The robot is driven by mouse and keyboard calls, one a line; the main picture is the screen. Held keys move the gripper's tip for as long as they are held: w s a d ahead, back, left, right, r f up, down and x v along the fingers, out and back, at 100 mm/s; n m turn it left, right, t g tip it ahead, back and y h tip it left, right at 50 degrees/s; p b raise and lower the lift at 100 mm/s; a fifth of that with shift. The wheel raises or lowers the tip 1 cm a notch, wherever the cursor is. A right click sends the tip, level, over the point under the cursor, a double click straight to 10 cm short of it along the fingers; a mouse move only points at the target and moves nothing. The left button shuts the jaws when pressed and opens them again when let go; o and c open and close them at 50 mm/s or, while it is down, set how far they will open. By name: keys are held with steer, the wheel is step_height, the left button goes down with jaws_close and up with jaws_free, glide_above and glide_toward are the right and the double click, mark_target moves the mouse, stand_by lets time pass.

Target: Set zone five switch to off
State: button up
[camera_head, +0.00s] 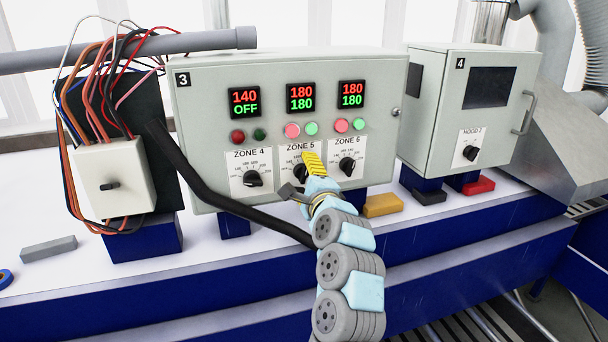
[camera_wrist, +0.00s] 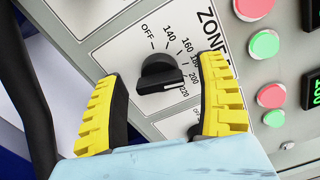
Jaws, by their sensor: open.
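The zone 5 switch is a black rotary knob (camera_head: 301,174) on a white label of the panel marked 3. It also shows in the wrist view (camera_wrist: 160,73), with OFF and 140 to 220 printed around it. Its handle points right and slightly down, on the side of the higher numbers, away from OFF. The zone 5 display (camera_head: 301,97) above reads 180 over 180. My gripper (camera_head: 300,177) is at this knob. In the wrist view my gripper (camera_wrist: 161,68) is open, its yellow ribbed fingers on either side of the knob, with gaps visible.
The zone 4 knob (camera_head: 253,179) is close on the left and the zone 6 knob (camera_head: 347,166) on the right. A thick black cable (camera_head: 205,190) runs past the panel's lower left. A yellow block (camera_head: 383,205) lies on the bench at right.

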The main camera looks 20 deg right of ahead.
steer(key=c, duration=1.2)
steer(key=shift+n+b, duration=0.3)
steer(key=shift+n, duration=0.2)
steer(key=n+b, duration=0.1)
steer(key=n, duration=0.1)
steer(key=n+b, duration=0.2)
steer(key=shift+f+n, duration=0.2)
steer(key=shift+n, duration=0.2)
steer(key=n+b, duration=0.3)
steer(key=n, duration=0.1)
steer(key=shift+b, duration=0.35)
steer(key=n+b, duration=0.4)
steer(key=n, duration=0.1)
steer(key=shift+n, duration=0.3)
steer(key=shift+r+n+b, duration=0.15)
steer(key=shift+n+b, duration=0.75)
steer(key=shift+n, duration=0.3)
